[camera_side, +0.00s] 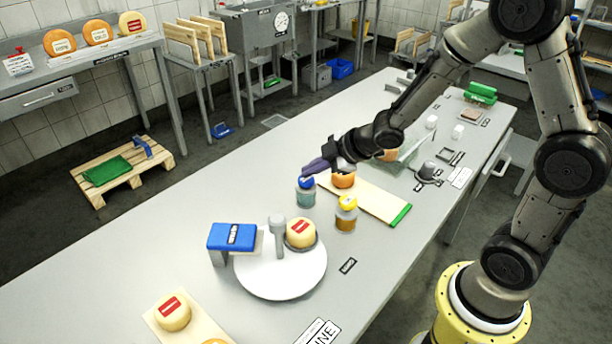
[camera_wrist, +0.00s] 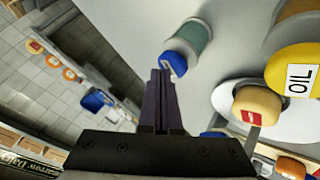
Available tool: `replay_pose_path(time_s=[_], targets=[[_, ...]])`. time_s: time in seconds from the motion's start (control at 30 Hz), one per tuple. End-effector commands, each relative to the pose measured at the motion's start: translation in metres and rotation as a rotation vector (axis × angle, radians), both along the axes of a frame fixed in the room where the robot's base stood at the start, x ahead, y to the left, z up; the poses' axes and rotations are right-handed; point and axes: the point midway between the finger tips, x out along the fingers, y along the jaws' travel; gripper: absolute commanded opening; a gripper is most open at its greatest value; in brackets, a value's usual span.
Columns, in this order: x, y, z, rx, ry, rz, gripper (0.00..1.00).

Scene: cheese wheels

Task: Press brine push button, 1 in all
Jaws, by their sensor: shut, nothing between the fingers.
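A teal jar (camera_side: 306,197) with a blue top (camera_side: 306,183) stands on the grey table, left of a yellow-topped jar (camera_side: 346,219). In the wrist view the blue top (camera_wrist: 177,62) carries a small white label that I cannot read, and the teal body (camera_wrist: 194,40) shows behind it. The yellow-topped jar shows the label OIL (camera_wrist: 301,80) there. My gripper (camera_side: 310,170) is shut and empty, with its dark fingers reaching just above the blue top. In the wrist view its fingertips (camera_wrist: 160,74) lie close to the blue top's edge. I cannot tell whether they touch it.
A wooden board (camera_side: 372,199) with an orange cheese wheel (camera_side: 343,179) lies beside the jars. A white round plate (camera_side: 290,287) with a pale wheel (camera_side: 300,233) and a blue-topped stand (camera_side: 232,237) are in front. The table left of the jars is clear.

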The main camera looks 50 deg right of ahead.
Motion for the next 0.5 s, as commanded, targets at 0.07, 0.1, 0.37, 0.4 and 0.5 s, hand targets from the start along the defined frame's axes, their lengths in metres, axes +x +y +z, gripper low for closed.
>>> replay_pose_path(time_s=[0.07,0.1,0.37,0.4,0.5], targets=[[-0.0003,0.0001,-0.0015,0.000,0.002,-0.001,0.00],[-0.0003,0.0000,-0.0020,0.000,0.002,-0.001,0.00],[-0.0002,0.0000,-0.0048,0.000,0.002,-0.001,0.00],[-0.0001,0.0001,-0.0051,0.000,0.001,0.000,0.00],[-0.0001,0.0000,-0.0062,0.000,0.001,0.000,0.00]])
